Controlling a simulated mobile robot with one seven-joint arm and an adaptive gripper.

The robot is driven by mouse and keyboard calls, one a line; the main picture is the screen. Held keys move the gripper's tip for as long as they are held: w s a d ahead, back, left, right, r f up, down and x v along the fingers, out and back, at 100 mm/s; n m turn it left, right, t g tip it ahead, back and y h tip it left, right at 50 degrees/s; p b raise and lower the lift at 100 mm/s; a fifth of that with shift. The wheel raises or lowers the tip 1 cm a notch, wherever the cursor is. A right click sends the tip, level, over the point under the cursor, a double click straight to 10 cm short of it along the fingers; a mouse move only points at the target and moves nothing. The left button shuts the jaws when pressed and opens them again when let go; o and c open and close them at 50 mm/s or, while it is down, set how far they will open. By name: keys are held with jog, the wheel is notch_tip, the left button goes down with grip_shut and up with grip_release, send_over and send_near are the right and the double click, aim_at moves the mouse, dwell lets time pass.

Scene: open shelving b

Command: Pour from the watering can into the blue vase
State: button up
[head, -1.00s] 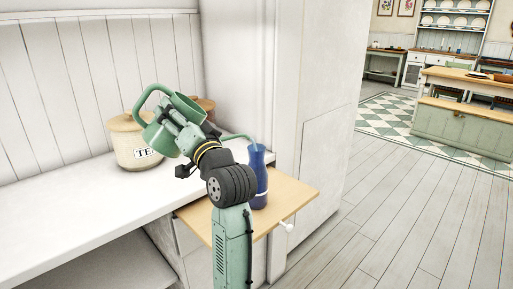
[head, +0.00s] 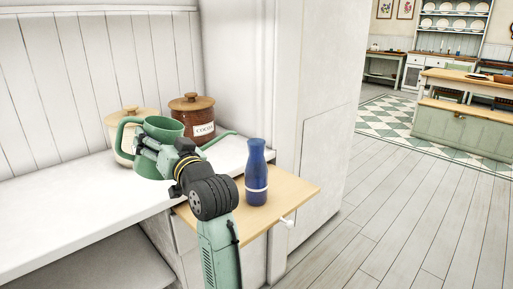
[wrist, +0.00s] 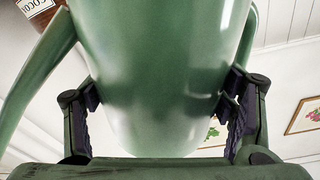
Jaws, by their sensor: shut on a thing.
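The green watering can (head: 163,127) is upright in the head view, above or on the white counter; I cannot tell whether it touches. Its spout (head: 219,139) points right, towards the blue vase, with the tip apart from it. The blue vase (head: 257,180), with a white band, stands upright on the pulled-out wooden board. My gripper (wrist: 160,120) is shut on the can's body, one finger on each side in the wrist view, where the green can (wrist: 165,60) fills the middle. In the head view my arm hides part of the can.
A cream canister (head: 115,139) stands behind the can, and a brown cocoa canister (head: 192,119) stands behind the spout. The wooden board (head: 292,190) juts from the white counter (head: 60,215). A tall white cabinet (head: 320,90) rises behind the vase. The floor on the right is clear.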

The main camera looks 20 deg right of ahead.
aim_at(154, 162)
jog(key=shift+w+a+f+n+g+b, duration=0.1)
jog(key=shift+a+f+n+g+b, duration=0.25)
jog(key=shift+f+n, duration=0.5)
jog(key=shift+a+f+n+g+b, duration=0.1)
jog(key=shift+a+f+n+b, duration=0.4)
jog(key=shift+f, duration=0.6)
jog(key=shift+w+a+f+n+g+b, duration=0.1)
jog(key=shift+a+f+n+g+b, duration=0.15)
jog(key=shift+a+f+n, duration=0.55)
jog(key=r+p, duration=0.5)
jog(key=shift+d+r+p, duration=0.25)
jog(key=shift+r+p, duration=0.05)
jog(key=shift+f, duration=0.1)
jog(key=shift+s+d, duration=0.1)
jog(key=shift+d, duration=0.05)
